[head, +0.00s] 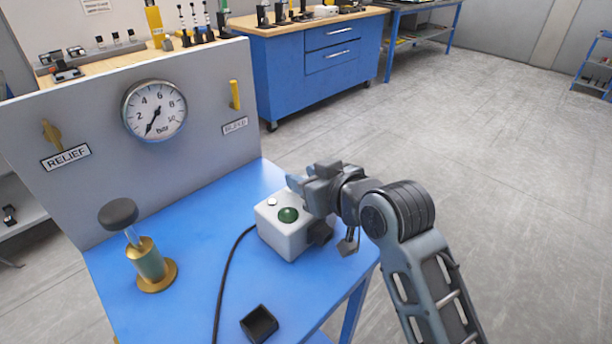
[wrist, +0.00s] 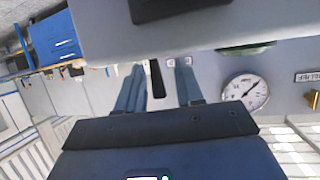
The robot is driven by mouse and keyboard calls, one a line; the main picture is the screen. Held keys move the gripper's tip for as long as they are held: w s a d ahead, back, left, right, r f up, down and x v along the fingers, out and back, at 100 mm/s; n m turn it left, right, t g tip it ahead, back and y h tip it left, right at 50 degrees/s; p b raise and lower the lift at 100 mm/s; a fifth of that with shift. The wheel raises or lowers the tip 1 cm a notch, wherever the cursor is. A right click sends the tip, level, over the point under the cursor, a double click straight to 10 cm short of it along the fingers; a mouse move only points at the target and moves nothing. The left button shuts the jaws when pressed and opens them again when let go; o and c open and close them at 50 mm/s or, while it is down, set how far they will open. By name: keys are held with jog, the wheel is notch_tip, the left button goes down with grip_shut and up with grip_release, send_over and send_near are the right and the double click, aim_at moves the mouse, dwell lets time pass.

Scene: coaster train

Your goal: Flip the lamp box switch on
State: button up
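The lamp box (head: 283,239) is a pale grey box on the blue table, with a green dome lamp (head: 288,214) and a small white round part on top. My gripper (head: 300,188) is at the box's upper right edge and covers part of its top. In the wrist view, which is upside down, the box (wrist: 225,27) fills the top. My fingers (wrist: 160,88) are open, with a thin dark lever (wrist: 156,78) between them, apparently the switch; gaps show on both sides. The lever is hidden in the head view. The green lamp also shows in the wrist view (wrist: 247,48).
A grey panel with a pressure gauge (head: 154,110) stands behind the table (head: 200,233). A brass plunger (head: 150,263) with a black knob stands at left. A small black open box (head: 259,324) lies at the front. A black cable (head: 224,278) runs from the lamp box.

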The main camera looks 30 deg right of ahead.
jog(key=shift+w, duration=0.1)
grip_shut()
dwell(0.3)
jog(key=shift+f, duration=0.1)
jog(key=shift+f+t+b, duration=0.25)
jog(key=shift+t+b, duration=0.15)
jog(key=shift+b, duration=0.75)
jog(key=shift+s+d+t+y+b, duration=0.25)
jog(key=shift+t+b, duration=0.35)
jog(key=shift+b, duration=0.6)
jog(key=t+b, duration=0.1)
jog(key=b, duration=0.2)
jog(key=shift+s+r+m, duration=0.15)
jog(key=shift+s+m, duration=0.05)
jog(key=shift+m, duration=0.1)
jog(key=shift+s+r+t+b, duration=0.1)
jog(key=shift+r+t+b, duration=0.3)
jog(key=shift+t, duration=0.2)
